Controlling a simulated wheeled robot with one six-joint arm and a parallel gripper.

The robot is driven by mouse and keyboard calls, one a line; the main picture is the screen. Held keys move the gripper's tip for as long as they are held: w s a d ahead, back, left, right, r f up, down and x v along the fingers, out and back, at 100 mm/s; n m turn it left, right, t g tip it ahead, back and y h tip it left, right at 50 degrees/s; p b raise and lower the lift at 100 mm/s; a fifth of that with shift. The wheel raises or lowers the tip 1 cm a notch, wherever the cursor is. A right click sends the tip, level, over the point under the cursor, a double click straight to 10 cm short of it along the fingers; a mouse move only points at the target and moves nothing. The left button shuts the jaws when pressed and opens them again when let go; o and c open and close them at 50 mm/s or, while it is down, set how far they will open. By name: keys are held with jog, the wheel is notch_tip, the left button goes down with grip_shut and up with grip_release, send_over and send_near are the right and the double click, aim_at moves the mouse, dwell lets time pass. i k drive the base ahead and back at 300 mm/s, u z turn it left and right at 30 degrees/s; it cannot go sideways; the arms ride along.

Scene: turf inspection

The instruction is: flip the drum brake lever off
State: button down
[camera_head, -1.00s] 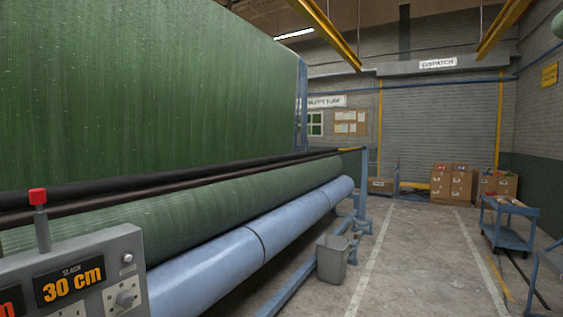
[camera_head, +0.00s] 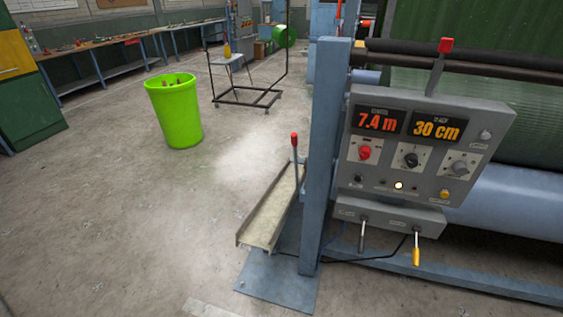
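A grey control box (camera_head: 468,113) stands right of centre, fixed by a blue post (camera_head: 328,130). Two small levers hang from the ledge under it: a dark-handled one (camera_head: 362,236) and a yellow-handled one (camera_head: 416,252). Both point down. A red-knobbed lever (camera_head: 295,150) stands upright by a tilted metal channel (camera_head: 262,220) left of the post. The labels on the ledge are too small to read, so I cannot tell which lever is the drum brake. My gripper is not in view.
The box displays read 7.4 m and 30 cm. A green turf roll (camera_head: 430,85) and a blue roller (camera_head: 510,200) lie behind it. A bright green bin (camera_head: 174,110) and a black wheeled frame (camera_head: 248,98) stand at left. The floor at front left is clear.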

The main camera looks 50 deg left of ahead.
aim_at(294, 135)
jog(key=u, duration=2.35)
jog(key=i, duration=1)
jog(key=u, duration=0.3)
